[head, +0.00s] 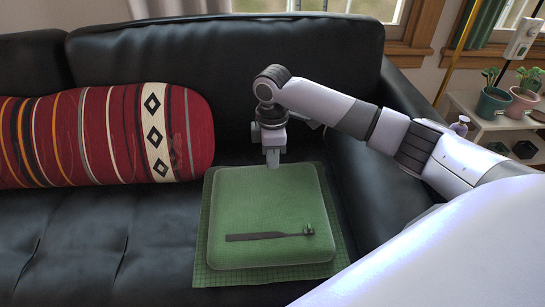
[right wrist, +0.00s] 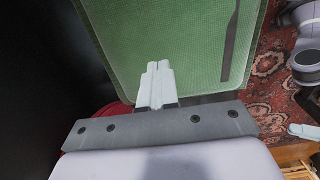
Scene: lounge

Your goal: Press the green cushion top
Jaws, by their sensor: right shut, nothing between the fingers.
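The green cushion (head: 262,190) lies flat on the dark sofa seat, on a green checked cloth. It also shows in the right wrist view (right wrist: 150,45), above the fingertips. My right gripper (head: 273,164) points down at the cushion's back edge. Its fingers are shut together and empty in the right wrist view (right wrist: 157,72). The fingertips look very close to the cushion top; I cannot tell if they touch it.
A dark flat strip with a small knob (head: 265,237) lies across the cushion's front half. A red striped bolster (head: 100,135) rests to the left. The black sofa backrest (head: 220,70) rises behind. Potted plants (head: 492,104) stand on a shelf at the right.

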